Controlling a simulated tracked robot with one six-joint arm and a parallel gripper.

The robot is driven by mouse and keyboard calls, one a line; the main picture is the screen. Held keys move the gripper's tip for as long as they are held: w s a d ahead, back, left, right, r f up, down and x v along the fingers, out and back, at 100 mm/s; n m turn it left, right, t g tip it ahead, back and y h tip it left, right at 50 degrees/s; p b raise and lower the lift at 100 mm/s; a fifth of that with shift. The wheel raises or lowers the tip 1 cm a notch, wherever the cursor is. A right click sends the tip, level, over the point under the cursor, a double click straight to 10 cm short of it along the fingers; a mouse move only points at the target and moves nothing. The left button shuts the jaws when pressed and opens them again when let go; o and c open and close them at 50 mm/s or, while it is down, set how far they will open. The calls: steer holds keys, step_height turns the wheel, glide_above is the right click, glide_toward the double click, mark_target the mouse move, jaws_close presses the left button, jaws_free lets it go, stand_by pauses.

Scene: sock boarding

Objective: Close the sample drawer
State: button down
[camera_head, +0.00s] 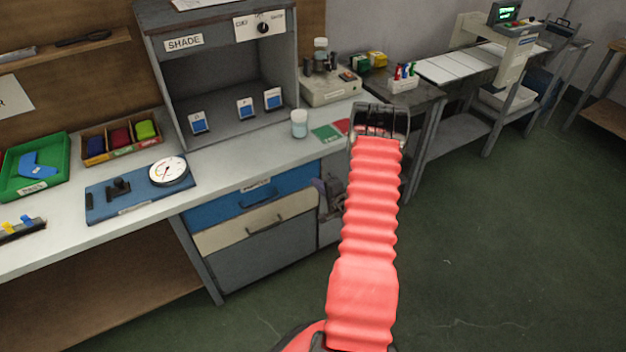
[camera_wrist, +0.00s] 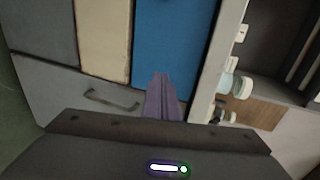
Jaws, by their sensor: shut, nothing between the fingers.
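The bench cabinet has a blue drawer front (camera_head: 221,207) under the worktop, with a dark blue handle and a small label too small to read. Below it is a cream front (camera_head: 225,238) with a pale handle. I cannot tell which is the sample drawer or how far either stands out; no drawer interior shows. The wrist view, turned sideways, shows the blue front (camera_wrist: 177,40) and the cream front (camera_wrist: 103,35). My gripper (camera_wrist: 162,78) has purple fingers, shut and empty, pointing toward the blue front; contact is unclear. My arm partly hides the gripper in the head view.
A grey panel with a dark handle (camera_wrist: 112,98) is near my gripper in the wrist view. The worktop (camera_head: 240,160) above carries a dial gauge (camera_head: 168,171) and a jar (camera_head: 299,124). A shade cabinet (camera_head: 218,85) stands behind. Green floor (camera_head: 500,240) is clear at right.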

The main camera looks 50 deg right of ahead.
steer(key=v, duration=0.8)
steer(key=shift+s, duration=0.35)
steer(key=shift+a, duration=0.15)
